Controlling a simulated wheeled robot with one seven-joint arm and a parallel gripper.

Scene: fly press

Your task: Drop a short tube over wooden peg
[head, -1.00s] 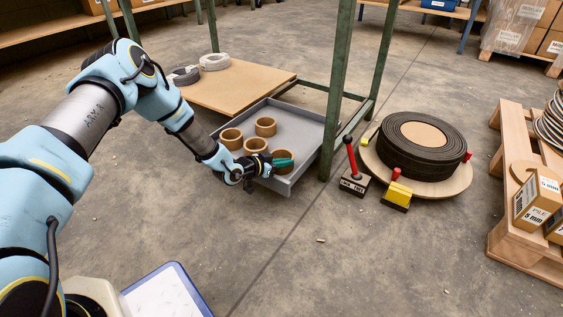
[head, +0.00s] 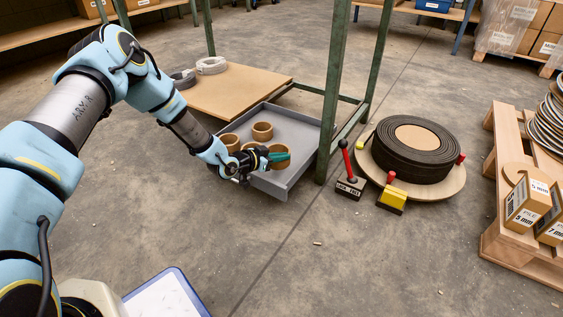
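Several short brown tubes stand upright in a shallow grey tray (head: 303,128) on the floor. One tube (head: 262,131) is at the back, one (head: 230,141) at the left, and another (head: 279,161) is near the front right corner, partly hidden by my gripper. My gripper (head: 278,157) has green fingertips and is at this front right tube, overlapping its upper part in the picture. I cannot tell whether the fingers touch the tube or how far apart they are. I cannot make out a wooden peg in this view.
A green metal post (head: 331,95) rises at the tray's right side. Right of it are a red-handled lever (head: 348,165), a yellow block (head: 391,199) and a black coiled roll (head: 437,155) on a round board. A pallet (head: 497,190) stands far right.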

